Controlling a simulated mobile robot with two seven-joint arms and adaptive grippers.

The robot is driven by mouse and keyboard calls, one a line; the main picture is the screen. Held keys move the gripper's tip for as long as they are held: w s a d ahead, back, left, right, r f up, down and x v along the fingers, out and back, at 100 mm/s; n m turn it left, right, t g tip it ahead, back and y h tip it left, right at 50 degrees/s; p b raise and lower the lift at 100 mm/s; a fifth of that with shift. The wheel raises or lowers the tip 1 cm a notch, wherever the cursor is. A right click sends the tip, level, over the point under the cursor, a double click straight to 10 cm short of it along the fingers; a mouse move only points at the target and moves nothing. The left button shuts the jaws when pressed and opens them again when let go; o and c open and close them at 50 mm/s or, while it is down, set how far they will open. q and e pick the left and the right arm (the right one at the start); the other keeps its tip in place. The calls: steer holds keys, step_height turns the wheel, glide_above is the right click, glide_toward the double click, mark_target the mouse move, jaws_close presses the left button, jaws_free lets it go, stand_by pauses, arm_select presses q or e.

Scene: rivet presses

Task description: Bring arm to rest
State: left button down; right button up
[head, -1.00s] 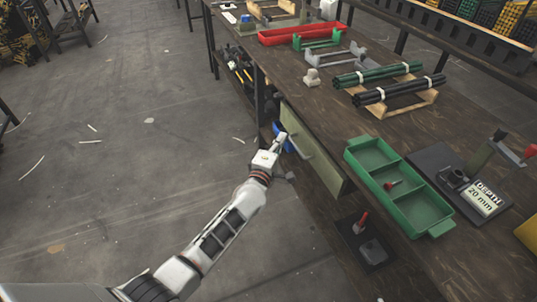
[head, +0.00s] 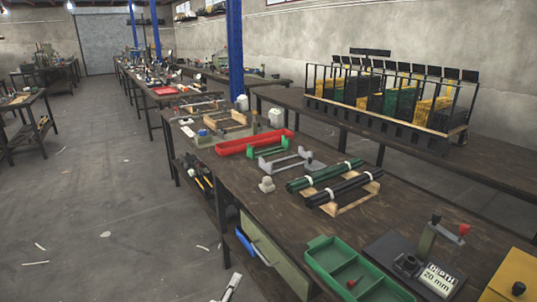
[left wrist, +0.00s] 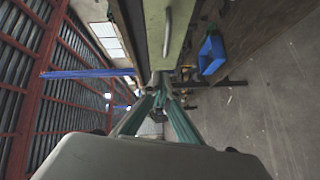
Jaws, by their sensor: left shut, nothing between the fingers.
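My left gripper (head: 233,281) shows at the bottom edge of the head view, on the aisle side of the workbench (head: 225,180), apart from the pale green panel (head: 275,262) under the bench top. The rest of my left arm is outside the head view. In the left wrist view the two fingers (left wrist: 160,88) come together at the tips, shut and empty. The panel with its metal handle (left wrist: 168,32) shows beyond them in that view. My right gripper is in neither view.
A green compartment tray (head: 322,257) and a depth-gauge press (head: 425,250) stand near on the bench. A red tray (head: 255,141) and bundled rods (head: 325,176) lie farther back. A blue bin (head: 246,243) is under the bench. The floor (head: 90,200) to the left is open.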

arm_select(q)
steer(key=s+a+f+m+g+p, duration=0.1)
steer(key=s+m, duration=0.4)
steer(key=s, duration=0.6)
steer(key=s+a+f+m+g+y+p, duration=0.1)
steer(key=s+a+m, duration=0.4)
steer(key=s, duration=0.6)
steer(key=s+a+f+m+g+p, duration=0.3)
steer(key=s+m, duration=0.4)
steer(key=s, duration=0.4)
steer(key=shift+s+g+y+p, duration=0.25)
steer(key=shift+g+y+p, duration=0.05)
steer(key=shift+g+p, duration=0.35)
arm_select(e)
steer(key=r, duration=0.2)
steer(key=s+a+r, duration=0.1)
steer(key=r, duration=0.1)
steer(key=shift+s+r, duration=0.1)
arm_select(q)
steer(key=shift+a+f, duration=0.1)
